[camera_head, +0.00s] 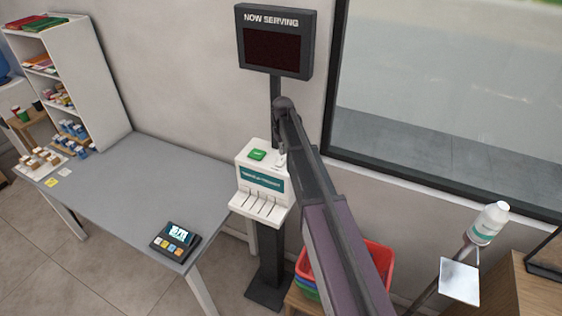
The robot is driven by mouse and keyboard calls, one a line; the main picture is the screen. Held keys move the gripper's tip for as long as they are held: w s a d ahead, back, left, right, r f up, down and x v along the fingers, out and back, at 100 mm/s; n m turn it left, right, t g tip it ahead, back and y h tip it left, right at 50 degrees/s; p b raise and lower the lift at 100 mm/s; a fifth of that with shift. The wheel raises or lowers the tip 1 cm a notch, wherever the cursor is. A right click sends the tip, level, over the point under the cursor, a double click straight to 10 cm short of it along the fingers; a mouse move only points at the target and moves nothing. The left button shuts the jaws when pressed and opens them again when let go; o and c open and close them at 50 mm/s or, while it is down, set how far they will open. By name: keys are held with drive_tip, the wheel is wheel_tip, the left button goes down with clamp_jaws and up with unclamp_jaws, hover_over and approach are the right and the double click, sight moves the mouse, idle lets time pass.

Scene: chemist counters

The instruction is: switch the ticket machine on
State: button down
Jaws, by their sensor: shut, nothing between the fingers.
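The ticket machine (262,188) is a white box on a dark stand, with a teal label and several slots on its front. A green button (257,154) sits on the left of its top. A small pale part (280,160) shows at the right of the top, partly covered by my arm; I cannot tell what it is. The "NOW SERVING" display (275,42) above is dark. My arm reaches up from the lower right, across the machine's right side. Its far joint is in front of the display's pole. I cannot make out my gripper or its fingertips.
A grey table (130,185) at left holds a small keypad device (175,240) with a lit screen. Shelves (75,85) stand behind it. A white bottle (489,223) is at right. A window (450,110) fills the upper right.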

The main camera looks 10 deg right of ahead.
sight(282, 159)
drive_tip(key=shift+f+b, duration=1.45)
idle(1.7)
drive_tip(key=shift+r, duration=0.15)
drive_tip(key=shift+r+p, duration=3.4)
drive_tip(key=shift+p, duration=0.2)
drive_tip(key=s+f+m+b, duration=0.2)
drive_tip(key=s+f+b, duration=0.7)
drive_tip(key=s, duration=0.5)
drive_tip(key=s+f+m+b, duration=0.2)
drive_tip(key=s+f+b, duration=0.7)
drive_tip(key=s, duration=0.6)
drive_tip(key=shift+f+m+b, duration=0.3)
drive_tip(key=shift+m+b, duration=0.05)
drive_tip(key=shift+m, duration=0.05)
